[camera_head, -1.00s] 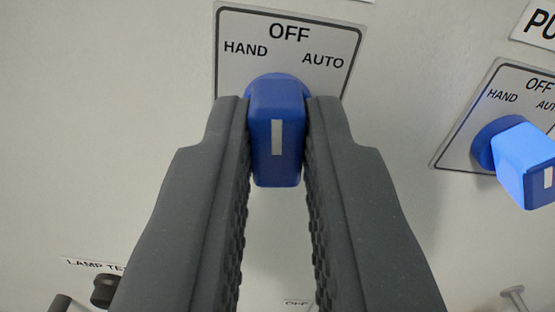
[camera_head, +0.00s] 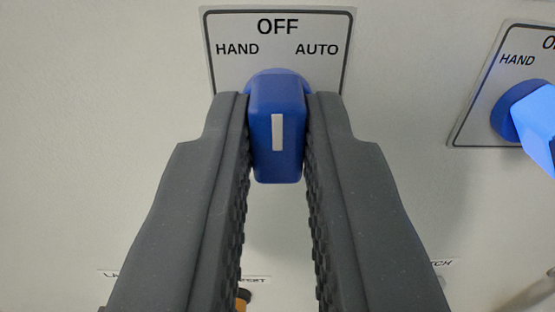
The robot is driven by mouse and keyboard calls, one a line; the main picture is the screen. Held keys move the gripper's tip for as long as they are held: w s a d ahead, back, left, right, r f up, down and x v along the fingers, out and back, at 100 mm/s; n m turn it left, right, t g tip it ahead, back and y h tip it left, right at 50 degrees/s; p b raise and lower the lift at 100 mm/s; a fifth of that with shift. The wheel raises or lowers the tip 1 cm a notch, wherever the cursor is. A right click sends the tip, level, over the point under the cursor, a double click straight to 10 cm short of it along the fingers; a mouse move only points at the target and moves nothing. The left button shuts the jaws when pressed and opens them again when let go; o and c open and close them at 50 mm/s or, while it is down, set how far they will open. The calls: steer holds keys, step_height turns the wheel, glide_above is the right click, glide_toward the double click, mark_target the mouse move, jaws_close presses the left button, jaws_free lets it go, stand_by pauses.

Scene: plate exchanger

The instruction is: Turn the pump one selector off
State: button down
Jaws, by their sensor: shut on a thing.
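The blue selector knob (camera_head: 277,130) is in the middle of the view, in front of a label plate (camera_head: 279,24) marked HAND, OFF and AUTO. Its white pointer mark stands upright, in line with OFF at the top. My gripper (camera_head: 277,125) is shut on the knob, with one dark finger against its left side and one against its right. The fingers hide the knob's sides and the lower part of the plate. No pump name shows for this selector.
A second blue selector (camera_head: 535,118) with its own plate (camera_head: 485,110) is at the right edge, partly cut off. Small labels (camera_head: 440,263) and an orange-and-black control (camera_head: 242,298) show low on the panel, partly behind the fingers. The upper left panel is bare.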

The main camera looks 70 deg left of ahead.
steer(key=shift+s+a, duration=0.1)
steer(key=shift+s, duration=0.05)
steer(key=c, duration=1.6)
jaws_free()
steer(key=shift+r, duration=0.1)
steer(key=shift+c, duration=0.2)
steer(key=shift+o, duration=1)
steer(key=shift+s, duration=0.2)
steer(key=shift+w, duration=0.15)
steer(key=shift+w, duration=0.1)
steer(key=b+v, duration=0.6)
steer(key=v, duration=0.7)
steer(key=shift+d, duration=0.35)
